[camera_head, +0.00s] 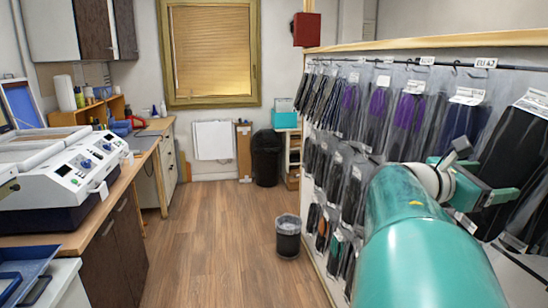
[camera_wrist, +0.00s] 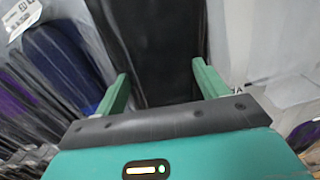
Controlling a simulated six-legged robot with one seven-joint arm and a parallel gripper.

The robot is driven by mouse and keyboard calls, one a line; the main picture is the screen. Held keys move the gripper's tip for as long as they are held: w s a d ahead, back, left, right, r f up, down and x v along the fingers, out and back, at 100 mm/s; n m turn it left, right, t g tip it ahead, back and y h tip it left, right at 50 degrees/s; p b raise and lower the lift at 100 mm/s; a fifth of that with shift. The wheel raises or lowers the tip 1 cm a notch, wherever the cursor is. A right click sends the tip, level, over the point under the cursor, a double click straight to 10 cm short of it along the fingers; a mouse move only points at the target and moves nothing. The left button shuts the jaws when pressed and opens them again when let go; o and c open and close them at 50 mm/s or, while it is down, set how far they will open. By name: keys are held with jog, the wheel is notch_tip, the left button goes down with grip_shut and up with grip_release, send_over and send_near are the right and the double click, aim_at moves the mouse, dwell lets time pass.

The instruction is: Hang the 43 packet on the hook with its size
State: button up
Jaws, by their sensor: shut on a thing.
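My gripper (camera_head: 497,196) is at the right of the head view, close to the hanging packets. In the wrist view, its two green fingers (camera_wrist: 165,88) stand on either side of a black packet (camera_wrist: 155,35), and it is shut on this packet. A large black packet with a white label (camera_head: 508,145) hangs beside the gripper in the head view; I cannot tell if it is the held one. The size number on the held packet is not readable. A size tag (camera_head: 485,63) on the top rail reads like EU 42. The 43 hook is not identifiable.
The rack's top rail (camera_head: 400,62) carries several packets with black, purple and blue insoles (camera_head: 409,112), closely spaced, with lower rows beneath. A bench with a white machine (camera_head: 90,170) stands at left. A bin (camera_head: 288,238) stands by the rack.

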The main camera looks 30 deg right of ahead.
jog(key=shift+x, duration=1.4)
jog(key=shift+s+d+f, duration=0.25)
jog(key=shift+d+f, duration=0.2)
jog(key=shift+f, duration=0.15)
jog(key=o, duration=1.1)
